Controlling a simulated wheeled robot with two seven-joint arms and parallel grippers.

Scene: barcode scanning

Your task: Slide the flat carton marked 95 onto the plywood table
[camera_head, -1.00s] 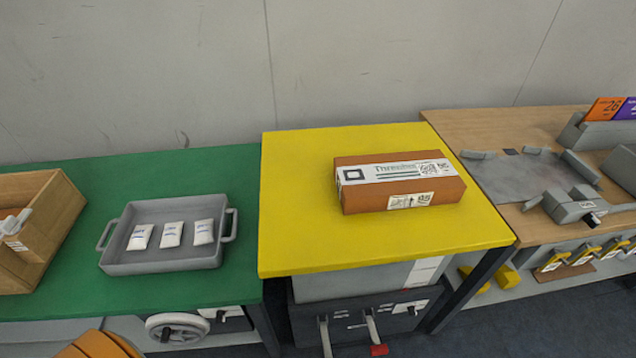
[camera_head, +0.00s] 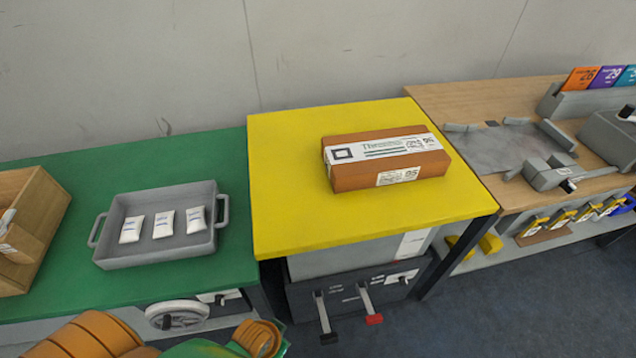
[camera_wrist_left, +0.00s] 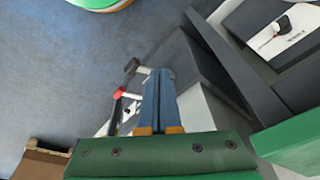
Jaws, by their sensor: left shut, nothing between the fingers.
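The flat carton (camera_head: 352,179) is brown with a white label band that seems to read 95. It lies flat on the yellow table (camera_head: 285,190), toward its right side. The plywood table (camera_head: 445,97) adjoins on the right, with a grey mat on it. My left arm shows at the bottom left of the head view, well away from the carton. In the left wrist view my left gripper (camera_wrist_left: 158,98) has its blue fingers shut together and empty, with floor and dark drawer fronts beyond. My right gripper is in no view.
A green table (camera_head: 70,185) on the left holds a grey tray (camera_head: 160,255) with white packets and a wooden crate (camera_head: 45,220). A grey device (camera_head: 550,178) stands on the plywood table.

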